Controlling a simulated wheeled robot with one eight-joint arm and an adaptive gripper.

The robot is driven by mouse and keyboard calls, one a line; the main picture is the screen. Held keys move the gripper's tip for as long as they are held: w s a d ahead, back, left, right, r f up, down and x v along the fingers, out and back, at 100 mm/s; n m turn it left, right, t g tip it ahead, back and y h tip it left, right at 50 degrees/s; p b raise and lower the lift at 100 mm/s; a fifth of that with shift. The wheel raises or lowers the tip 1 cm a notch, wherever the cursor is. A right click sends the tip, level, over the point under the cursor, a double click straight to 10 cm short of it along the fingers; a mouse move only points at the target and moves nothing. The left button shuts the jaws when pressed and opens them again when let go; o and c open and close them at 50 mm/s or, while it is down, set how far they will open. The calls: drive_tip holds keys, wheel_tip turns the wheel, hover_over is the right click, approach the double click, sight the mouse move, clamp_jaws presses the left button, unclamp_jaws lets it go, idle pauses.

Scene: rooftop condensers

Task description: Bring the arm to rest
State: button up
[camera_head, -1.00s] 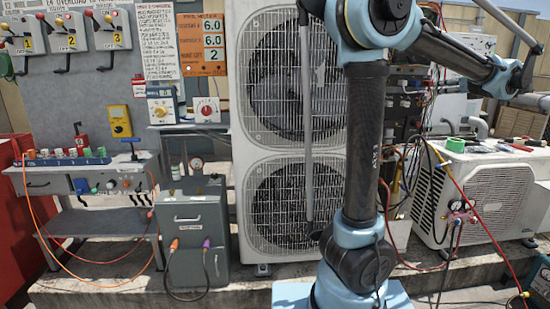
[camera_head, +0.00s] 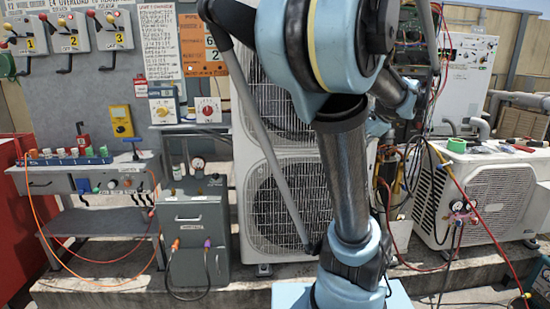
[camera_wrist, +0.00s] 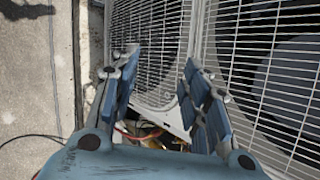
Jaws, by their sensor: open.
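My gripper (camera_wrist: 158,95) shows in the wrist view with its two blue padded fingers spread apart and nothing between them. Behind the fingers are the white condenser's fan grilles (camera_wrist: 262,75), seen tilted. In the head view my arm stands in front of the tall white condenser (camera_head: 265,205) and hides much of its right side. The arm is bent, with its upper part close to the camera. My gripper is not visible in the head view.
A grey box (camera_head: 196,238) stands left of the condenser, and a steel bench (camera_head: 95,180) with an orange hose is further left. A smaller condenser (camera_head: 488,195) with a gauge set (camera_head: 462,207) stands at right. A panel with levers (camera_head: 65,32) is at upper left.

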drive_tip(key=s+a+f+n+g+h, duration=0.2)
drive_tip(key=s+a+f+n, duration=0.2)
drive_tip(key=s+f+n, duration=0.4)
drive_tip(key=s+a+f+n+g+h, duration=0.2)
drive_tip(key=s+a+f+n+h, duration=0.1)
drive_tip(key=s+f+n, duration=0.6)
drive_tip(key=s+a+f, duration=0.1)
drive_tip(key=s+f, duration=0.2)
drive_tip(key=shift+a+f+n+g, duration=0.25)
drive_tip(key=shift+f+n+g, duration=0.05)
drive_tip(key=shift+f+g, duration=0.1)
drive_tip(key=shift+s, duration=0.1)
